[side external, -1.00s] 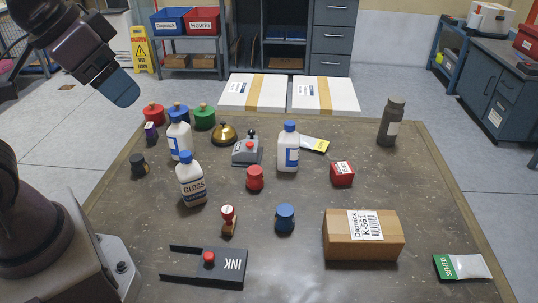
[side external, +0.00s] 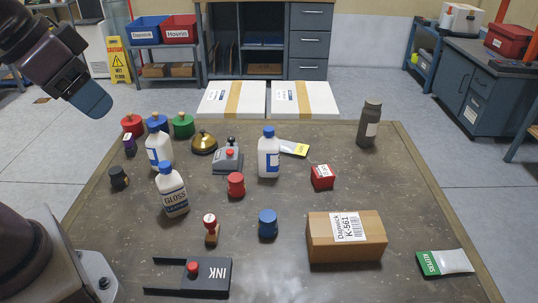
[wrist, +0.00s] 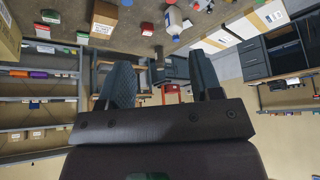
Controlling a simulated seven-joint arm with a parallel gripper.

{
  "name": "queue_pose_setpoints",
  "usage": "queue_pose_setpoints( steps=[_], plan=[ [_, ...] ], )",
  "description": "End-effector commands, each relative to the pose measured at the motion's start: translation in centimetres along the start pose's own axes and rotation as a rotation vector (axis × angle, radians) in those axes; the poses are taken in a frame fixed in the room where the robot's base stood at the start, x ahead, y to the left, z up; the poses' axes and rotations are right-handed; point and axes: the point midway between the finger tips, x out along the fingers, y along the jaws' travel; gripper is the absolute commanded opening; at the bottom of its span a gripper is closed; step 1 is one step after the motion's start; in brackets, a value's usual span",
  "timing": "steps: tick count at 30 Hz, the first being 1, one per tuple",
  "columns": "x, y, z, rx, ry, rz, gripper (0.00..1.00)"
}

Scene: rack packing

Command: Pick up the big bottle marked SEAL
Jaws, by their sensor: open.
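Three white bottles with blue caps stand upright on the table in the side view. A white bottle also shows at the top of the wrist view (wrist: 173,22). My gripper (side external: 92,100) hangs in the air beyond the table's left side, above and left of the bottles. In the wrist view (wrist: 160,61) its fingers are apart, with nothing held.
Red, blue and green lidded jars (side external: 183,126), a brass bell (side external: 204,142), a grey device (side external: 228,157) and several small pots crowd around the bottles. A dark bottle (side external: 369,126) stands back right.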

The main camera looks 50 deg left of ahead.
Motion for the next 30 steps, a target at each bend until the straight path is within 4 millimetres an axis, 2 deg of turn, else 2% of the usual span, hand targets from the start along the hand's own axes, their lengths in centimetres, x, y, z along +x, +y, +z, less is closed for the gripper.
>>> queue_pose_setpoints(
  steps=[2, 5, 11, 20, 30],
  plan=[
    [0.1, 0.3, 0.0, 0.013, -0.007, 0.007, 0.59],
    [1.5, 0.9, 0.4, 0.04, -0.076, 0.022, 0.59],
    [6.0, 1.9, -0.3, 0.147, -0.292, 0.016, 0.59],
    [14.4, 1.1, -2.5, 0.511, -0.589, -0.167, 0.59],
    [25.5, -0.5, -5.4, 1.113, -0.869, -0.499, 0.59]
  ],
)
